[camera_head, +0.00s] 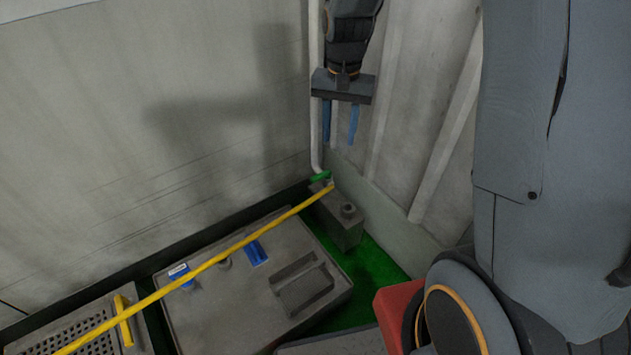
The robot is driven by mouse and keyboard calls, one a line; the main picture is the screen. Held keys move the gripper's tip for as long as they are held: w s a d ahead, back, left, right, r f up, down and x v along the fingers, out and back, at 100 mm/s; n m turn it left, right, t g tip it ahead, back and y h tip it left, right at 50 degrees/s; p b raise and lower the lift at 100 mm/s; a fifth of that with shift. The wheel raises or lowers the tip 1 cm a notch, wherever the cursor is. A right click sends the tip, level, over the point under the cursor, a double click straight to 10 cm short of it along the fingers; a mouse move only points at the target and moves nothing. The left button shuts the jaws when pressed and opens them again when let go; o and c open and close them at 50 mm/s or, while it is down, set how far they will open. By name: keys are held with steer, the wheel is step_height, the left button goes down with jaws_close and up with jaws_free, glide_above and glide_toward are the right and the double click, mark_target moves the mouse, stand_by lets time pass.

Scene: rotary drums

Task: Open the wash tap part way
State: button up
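A small green handle (320,176), which looks like the wash tap, sits at the lower end of a thin white vertical pipe (315,90) near the wall corner. How far it is turned is too small to tell. My gripper (340,138) hangs pointing down above the green handle, with its two blue fingers apart and nothing visible between them. The fingers are clear of the handle, with a visible gap below the fingertips.
Below are a grey box (342,222) with a round cap, a large grey unit (215,315) with blue parts, and a perforated tray (85,335). A red block (392,310) stands at lower right.

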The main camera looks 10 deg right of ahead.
steer(key=w+f+m+b, duration=0.4)
steer(key=w+f+b, duration=0.4)
steer(key=w+f, duration=0.7)
steer(key=m+b, duration=0.4)
steer(key=b, duration=0.3)
glide_above(316, 176)
step_height(316, 176, down, 16)
steer(key=shift+f, duration=0.25)
step_height(316, 176, down, 8)
steer(key=shift+r+b, duration=0.15)
steer(key=shift+b, duration=0.7)
steer(key=shift+s, duration=0.1)
jaws_close()
